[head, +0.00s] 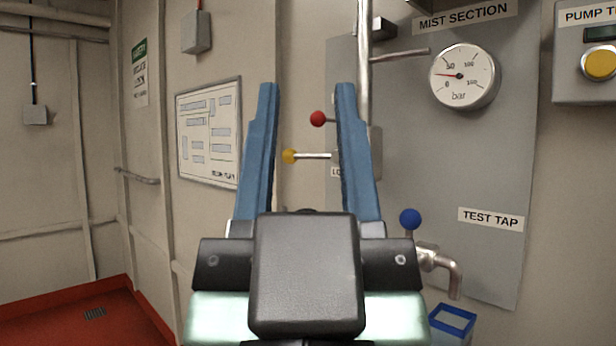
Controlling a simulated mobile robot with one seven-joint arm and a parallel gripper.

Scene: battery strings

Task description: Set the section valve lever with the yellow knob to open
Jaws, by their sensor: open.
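The section valve lever's yellow knob (289,156) shows between my fingers, on a metal rod (314,156) that runs level to the right. The rod's right end and the valve body are hidden behind my right finger. My gripper (303,90) is open and empty, with its two blue fingers pointing up and forward. The yellow knob appears in the gap between them, nearer the left finger. No contact shows, and I cannot tell the depth between the fingers and the knob.
A red-knobbed lever (318,118) is just above the yellow one. A blue-knobbed test tap (410,219) is lower right, above a blue bucket (452,320). A vertical pipe (364,60) and pressure gauge (464,77) are on the grey panel (450,170). The floor at left is clear.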

